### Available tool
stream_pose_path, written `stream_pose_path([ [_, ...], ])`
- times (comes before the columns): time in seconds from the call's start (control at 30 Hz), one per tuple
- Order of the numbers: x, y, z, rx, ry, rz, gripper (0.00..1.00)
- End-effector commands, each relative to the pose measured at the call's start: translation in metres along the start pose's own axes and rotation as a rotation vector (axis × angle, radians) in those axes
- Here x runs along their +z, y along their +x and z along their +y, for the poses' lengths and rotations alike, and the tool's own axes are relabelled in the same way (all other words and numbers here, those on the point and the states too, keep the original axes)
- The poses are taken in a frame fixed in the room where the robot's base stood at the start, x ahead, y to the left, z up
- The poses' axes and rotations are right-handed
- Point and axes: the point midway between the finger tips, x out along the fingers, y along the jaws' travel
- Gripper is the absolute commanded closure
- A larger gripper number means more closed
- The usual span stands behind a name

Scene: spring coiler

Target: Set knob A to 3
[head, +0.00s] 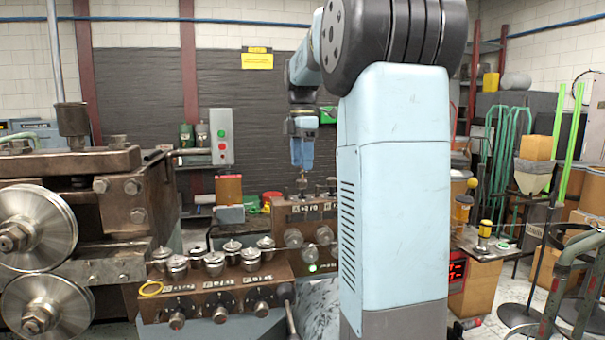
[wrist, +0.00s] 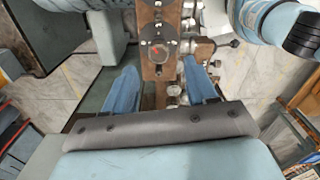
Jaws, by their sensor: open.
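A brown control box (head: 305,208) stands behind my column in the head view, with a small label strip and round knobs (head: 294,238) on its front. The letters are too small to read surely, so I cannot tell which knob is A or its setting. My gripper (head: 302,167) points down above this box, apart from it. In the wrist view my gripper (wrist: 163,76) is open and empty, its blue fingers on either side of a brown box top (wrist: 154,72). A dark round dial with a red mark (wrist: 155,52) shows between the fingers. My column hides the box's right part.
A lower brown box (head: 205,300) at the front carries several metal caps, front knobs and a lever (head: 288,305). Large steel rollers (head: 35,230) stand at the left. A grey switch box with green and red buttons (head: 221,137) is behind. Open air surrounds my gripper.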

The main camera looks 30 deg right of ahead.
Motion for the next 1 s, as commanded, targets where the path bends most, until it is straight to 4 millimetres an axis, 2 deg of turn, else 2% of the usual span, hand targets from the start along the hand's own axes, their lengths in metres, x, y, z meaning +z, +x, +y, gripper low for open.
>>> stream_pose_path([
  [0.2, 0.001, -0.043, 0.0, 0.002, 0.0, -0.001, 0.43],
  [0.43, 0.001, -0.075, -0.002, -0.002, 0.001, 0.0, 0.43],
  [0.63, 0.001, -0.085, -0.003, -0.003, 0.001, 0.0, 0.43],
  [1.0, -0.002, -0.085, -0.005, 0.001, 0.009, 0.0, 0.44],
])
